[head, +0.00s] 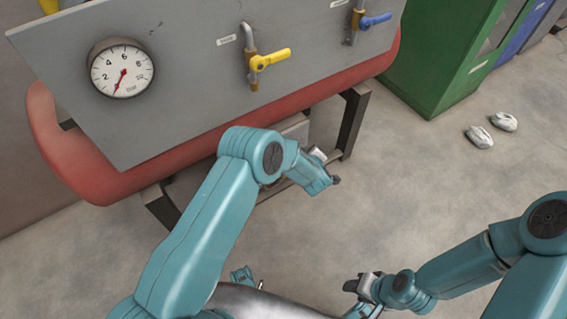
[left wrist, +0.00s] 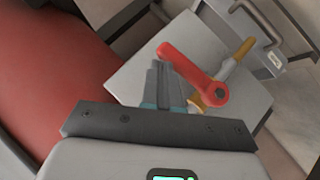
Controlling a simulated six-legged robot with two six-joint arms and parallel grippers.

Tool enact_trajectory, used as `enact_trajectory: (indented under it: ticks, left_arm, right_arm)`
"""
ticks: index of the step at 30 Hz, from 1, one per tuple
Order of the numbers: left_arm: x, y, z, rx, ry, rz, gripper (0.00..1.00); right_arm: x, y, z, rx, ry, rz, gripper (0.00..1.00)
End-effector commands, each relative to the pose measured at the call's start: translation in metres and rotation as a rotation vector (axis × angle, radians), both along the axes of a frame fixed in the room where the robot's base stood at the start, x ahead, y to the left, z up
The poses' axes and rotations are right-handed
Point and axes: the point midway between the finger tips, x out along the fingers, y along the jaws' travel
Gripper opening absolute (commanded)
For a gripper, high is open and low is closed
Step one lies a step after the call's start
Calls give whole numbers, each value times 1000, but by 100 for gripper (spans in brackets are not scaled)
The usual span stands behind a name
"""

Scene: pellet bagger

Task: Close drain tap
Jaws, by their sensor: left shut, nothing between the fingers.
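In the left wrist view a red lever (left wrist: 190,68) sits on a brass tap (left wrist: 234,63) in front of a grey plate. I take this to be the drain tap; its label is not readable. The lever slants from upper left to lower right. My left gripper (left wrist: 160,68) is shut and empty, its fingertips close beside the lever's free end; I cannot tell whether they touch. In the head view my left gripper (head: 333,181) is low below the panel, and the red lever is not visible there. My right gripper (head: 352,286) is low at right, its jaw opening unclear.
A grey panel (head: 190,90) carries a gauge (head: 121,67), a yellow-handled tap (head: 270,60) and a blue-handled tap (head: 374,20). A red tank (head: 50,140) on a dark frame is behind. A green cabinet (head: 440,55) stands right. Open floor lies right of the frame.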

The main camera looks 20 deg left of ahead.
Motion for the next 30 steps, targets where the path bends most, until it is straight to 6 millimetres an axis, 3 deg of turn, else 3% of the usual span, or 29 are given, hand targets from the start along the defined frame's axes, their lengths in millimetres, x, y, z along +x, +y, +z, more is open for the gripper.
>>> enact_trajectory:
  ticks: [23,30]
  left_arm:
    - [3,1,-5,-1,0,-1,0]
    - [3,1,2,-1,0,-1,0]
  right_arm:
    - [1,-1,-4,-1,-2,-5,43]
    - [1,-1,1,-1,-3,-4,43]
